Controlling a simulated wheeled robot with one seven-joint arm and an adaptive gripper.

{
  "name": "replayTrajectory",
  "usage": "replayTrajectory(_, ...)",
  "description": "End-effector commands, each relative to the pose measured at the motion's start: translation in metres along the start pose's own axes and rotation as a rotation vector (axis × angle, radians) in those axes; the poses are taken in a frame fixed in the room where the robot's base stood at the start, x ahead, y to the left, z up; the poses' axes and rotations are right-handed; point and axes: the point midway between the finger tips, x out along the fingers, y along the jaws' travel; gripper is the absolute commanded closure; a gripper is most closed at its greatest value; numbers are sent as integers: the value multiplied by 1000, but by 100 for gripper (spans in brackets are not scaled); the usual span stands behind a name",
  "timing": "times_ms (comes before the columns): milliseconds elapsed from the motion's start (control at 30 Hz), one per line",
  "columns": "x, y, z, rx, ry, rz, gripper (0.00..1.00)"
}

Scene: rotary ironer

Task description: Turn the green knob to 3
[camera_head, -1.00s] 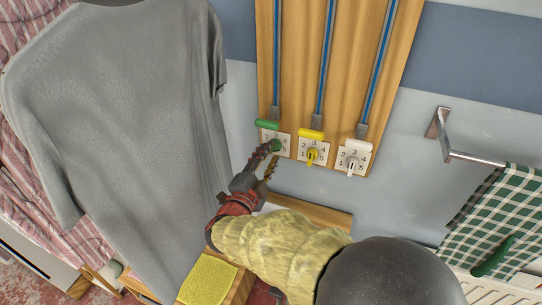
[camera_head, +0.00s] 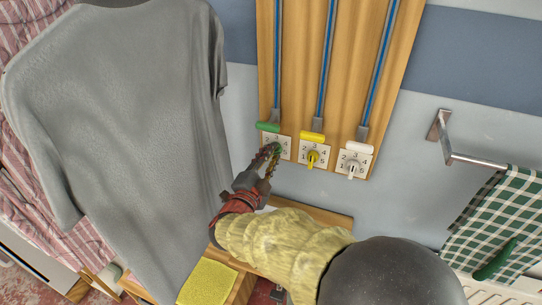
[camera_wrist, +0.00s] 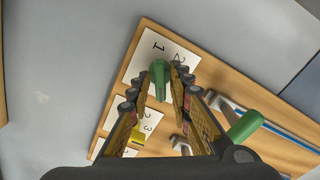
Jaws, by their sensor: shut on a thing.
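The green knob (camera_head: 277,148) sits on a white numbered plate (camera_head: 286,141), the leftmost of three on a wooden board. My gripper (camera_head: 271,152) is at this knob, its fingers partly covering it and the plate. In the wrist view, the green knob (camera_wrist: 160,80) stands between the two fingers of my gripper (camera_wrist: 160,84), which are shut on it. The digits 1 and 2 show beside the knob there. The other digits near it are hidden or hard to read, and I cannot tell which number the knob points to.
A green handle (camera_head: 267,127) on a blue rod is just above the plate. A yellow knob (camera_head: 312,158) and a white knob (camera_head: 351,168) are to the right. A grey shirt (camera_head: 120,130) hangs close on the left. A towel rail (camera_head: 470,159) is at the right.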

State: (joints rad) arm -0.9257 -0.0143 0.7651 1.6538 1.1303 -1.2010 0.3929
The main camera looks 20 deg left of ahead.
Motion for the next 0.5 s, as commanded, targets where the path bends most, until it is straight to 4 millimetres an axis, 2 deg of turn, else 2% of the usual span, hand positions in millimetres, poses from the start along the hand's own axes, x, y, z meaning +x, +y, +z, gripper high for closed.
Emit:
replayTrajectory(267,1,-1,-1,-14,1,0,100)
replayTrajectory(500,1,-4,-2,-112,1,1,100)
